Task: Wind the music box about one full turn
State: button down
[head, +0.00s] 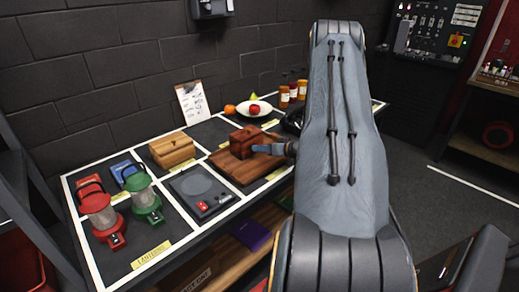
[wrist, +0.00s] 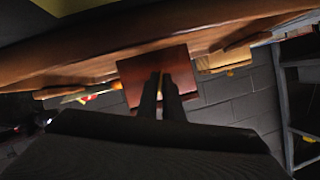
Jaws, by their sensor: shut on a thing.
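The music box, a dark reddish-brown wooden box (head: 244,140), stands on a wooden board (head: 228,166) on the dark table. In the wrist view, which is turned upside down, the box (wrist: 135,78) is straight ahead of my fingers. My gripper (head: 264,149) reaches the box from the right. Its two dark fingers (wrist: 161,88) are close together at the box's near face, shut on its winding key, with a thin tan sliver showing beside them. The key itself is mostly hidden by the fingers.
A grey scale-like device (head: 200,187), a light wooden box (head: 172,150) and red (head: 101,214) and green (head: 144,198) lanterns stand to the left. A fruit plate (head: 254,108) and jars (head: 284,97) stand behind. My arm covers the table's right part.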

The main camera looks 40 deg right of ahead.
jog(key=m+y, duration=0.1)
jog(key=m+y+b, duration=0.1)
jog(key=m, duration=0.1)
jog(key=shift+d+f, duration=0.15)
jog(key=shift+m+t+y+b, duration=0.3)
jog(key=shift+m+t+b, duration=0.15)
jog(key=shift+m, duration=0.35)
jog(key=c, duration=2)
grip_release()
jog(key=shift+b+v, duration=1.15)
jog(key=shift+v, duration=2.7)
